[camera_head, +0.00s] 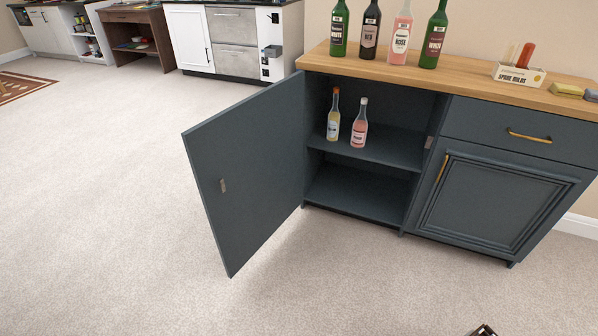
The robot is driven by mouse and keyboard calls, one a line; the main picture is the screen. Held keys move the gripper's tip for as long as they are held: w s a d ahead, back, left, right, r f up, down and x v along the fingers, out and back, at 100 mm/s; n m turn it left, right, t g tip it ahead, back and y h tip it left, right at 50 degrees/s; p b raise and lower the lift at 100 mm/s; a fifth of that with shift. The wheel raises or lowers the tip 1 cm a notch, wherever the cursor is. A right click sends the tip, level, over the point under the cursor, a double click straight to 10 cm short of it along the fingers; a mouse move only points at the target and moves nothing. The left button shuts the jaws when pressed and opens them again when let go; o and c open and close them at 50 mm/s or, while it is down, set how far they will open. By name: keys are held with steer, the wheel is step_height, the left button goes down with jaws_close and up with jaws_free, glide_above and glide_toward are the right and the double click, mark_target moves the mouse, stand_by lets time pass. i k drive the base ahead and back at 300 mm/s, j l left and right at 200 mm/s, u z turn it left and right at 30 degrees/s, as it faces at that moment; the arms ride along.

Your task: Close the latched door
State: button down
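The dark blue-grey cabinet door (250,170) stands wide open, swung out to the left from the cabinet's left side. Its inner face shows, with a small metal latch piece (222,185) near its free edge. A matching small plate (429,142) sits on the post at the right of the opening. The cabinet (365,190) has two shelf levels in view. A small dark part, probably the tip of my gripper (483,331), shows at the bottom edge at right, well apart from the door. Most of it is cut off, and its fingers cannot be made out.
Two bottles (333,120) (360,128) stand on the inner shelf. Several bottles (403,33) and a small box (518,75) stand on the wooden top (465,75). A drawer (525,133) and a shut panel door (490,200) are at right. The carpet (110,200) is clear.

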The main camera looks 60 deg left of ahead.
mark_target(255, 144)
steer(key=j+z, duration=0.1)
steer(key=z, duration=0.35)
steer(key=k+z, duration=0.1)
steer(key=z, duration=0.3)
steer(key=j+z, duration=0.1)
steer(key=z, duration=0.35)
steer(key=k+z, duration=0.1)
steer(key=z, duration=0.35)
steer(key=k, duration=3.5)
steer(key=k+j+u, duration=0.2)
steer(key=k+u, duration=0.15)
steer(key=k, duration=0.15)
steer(key=k+j+u, duration=0.35)
steer(key=k+u, duration=0.15)
steer(key=u, duration=0.75)
steer(key=k+j+u, duration=0.2)
steer(key=k, duration=0.05)
